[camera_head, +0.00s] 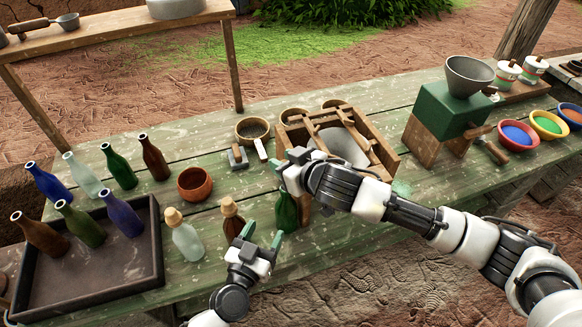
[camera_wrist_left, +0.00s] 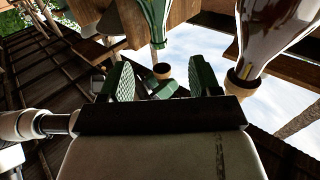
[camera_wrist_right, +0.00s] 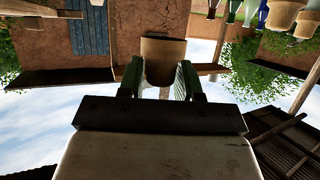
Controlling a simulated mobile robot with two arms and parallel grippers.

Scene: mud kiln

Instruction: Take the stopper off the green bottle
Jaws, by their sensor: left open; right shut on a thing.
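The green bottle (camera_head: 288,212) stands upright on the table; it shows upside down in the left wrist view (camera_wrist_left: 154,15). Its cork stopper (camera_wrist_left: 162,71) appears apart from the neck by a small gap. My right gripper (camera_head: 289,164) is shut on this stopper above the bottle; the stopper fills the jaws in the right wrist view (camera_wrist_right: 163,60). In the head view the stopper is hidden by my gripper. My left gripper (camera_head: 263,238) is open and empty in front of the bottle, whose neck shows beyond its fingers.
A corked brown bottle (camera_head: 232,222) and corked clear bottle (camera_head: 187,242) stand left of the green one. A wooden frame (camera_head: 385,158) is behind my right gripper. A dark tray (camera_head: 100,290) with bottles is at left. A grinder (camera_head: 440,110) stands at right.

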